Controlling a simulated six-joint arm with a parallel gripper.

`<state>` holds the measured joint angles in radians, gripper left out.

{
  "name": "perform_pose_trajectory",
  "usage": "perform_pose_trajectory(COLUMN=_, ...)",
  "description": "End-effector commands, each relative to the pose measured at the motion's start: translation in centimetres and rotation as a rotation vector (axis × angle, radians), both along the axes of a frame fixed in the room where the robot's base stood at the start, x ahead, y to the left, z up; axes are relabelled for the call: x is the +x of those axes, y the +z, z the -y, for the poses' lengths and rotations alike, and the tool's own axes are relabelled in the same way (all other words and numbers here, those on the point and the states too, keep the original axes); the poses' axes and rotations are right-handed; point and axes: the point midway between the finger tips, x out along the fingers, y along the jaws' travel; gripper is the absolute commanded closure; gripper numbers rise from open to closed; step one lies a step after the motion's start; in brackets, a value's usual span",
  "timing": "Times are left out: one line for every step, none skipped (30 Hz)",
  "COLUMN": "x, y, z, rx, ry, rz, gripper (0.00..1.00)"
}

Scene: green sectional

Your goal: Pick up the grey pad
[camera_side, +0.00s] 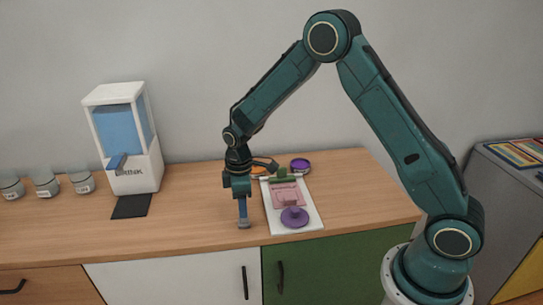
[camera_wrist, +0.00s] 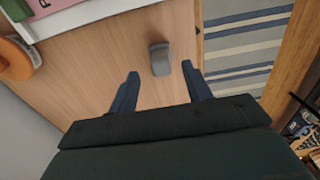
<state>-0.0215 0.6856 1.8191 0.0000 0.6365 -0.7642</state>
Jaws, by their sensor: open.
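The grey pad (camera_wrist: 159,58) is a small rounded grey block on the wooden counter. In the wrist view it lies between and slightly beyond the tips of my gripper (camera_wrist: 160,70), with bare wood visible on both sides of it. In the side view my gripper (camera_side: 243,217) points straight down over the counter near the front edge, with its fingers low at the pad. A bit of grey shows at the fingertips there, but the fingers hide most of it. The jaws are open and hold nothing.
A white board (camera_side: 312,217) with pink, green and purple items lies just right of my gripper. A purple ring (camera_side: 300,164) is behind it. A white and blue dispenser (camera_side: 125,135) and several jars (camera_side: 46,184) stand left. The counter between is clear.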

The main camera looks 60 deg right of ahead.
Motion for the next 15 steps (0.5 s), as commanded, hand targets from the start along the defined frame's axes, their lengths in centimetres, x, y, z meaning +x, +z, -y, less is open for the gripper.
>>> perform_pose_trajectory(x=-0.1, y=-0.7, z=0.0, rx=0.0, ry=0.0, rz=-0.003, gripper=0.51)
perform_pose_trajectory(x=-0.1, y=-1.1, z=-0.1, rx=0.0, ry=0.0, rz=-0.003, gripper=0.51)
perform_pose_trajectory(x=-0.2, y=-1.6, z=-0.1, rx=-0.001, ry=0.0, rz=-0.004, gripper=0.51)
perform_pose_trajectory(x=-0.2, y=-1.9, z=-0.1, rx=0.0, ry=0.0, rz=-0.003, gripper=0.51)
perform_pose_trajectory(x=-0.2, y=-2.3, z=-0.1, rx=0.0, ry=0.0, rz=-0.003, gripper=0.51)
perform_pose_trajectory(x=-0.2, y=-2.7, z=-0.1, rx=0.0, ry=0.0, rz=-0.003, gripper=0.51)
perform_pose_trajectory(x=-0.2, y=-2.9, z=-0.1, rx=0.0, ry=0.0, rz=-0.003, gripper=0.51)
perform_pose_trajectory(x=-0.2, y=-3.2, z=-0.1, rx=0.0, ry=0.0, rz=-0.003, gripper=0.51)
perform_pose_trajectory(x=-0.1, y=-3.4, z=-0.1, rx=0.0, ry=0.0, rz=-0.001, gripper=0.51)
perform_pose_trajectory(x=-0.1, y=-3.6, z=-0.1, rx=0.0, ry=0.0, rz=-0.001, gripper=0.51)
perform_pose_trajectory(x=-0.1, y=-3.7, z=-0.1, rx=0.0, ry=0.0, rz=-0.001, gripper=0.51)
perform_pose_trajectory(x=-0.1, y=-3.8, z=-0.1, rx=0.001, ry=0.0, rz=-0.001, gripper=0.51)
perform_pose_trajectory(x=-0.1, y=-3.8, z=-0.1, rx=0.001, ry=0.0, rz=-0.001, gripper=0.51)
perform_pose_trajectory(x=-0.1, y=-3.8, z=-0.1, rx=0.001, ry=0.0, rz=-0.001, gripper=0.51)
perform_pose_trajectory(x=-0.1, y=-3.8, z=-0.1, rx=0.0, ry=0.0, rz=0.0, gripper=0.51)
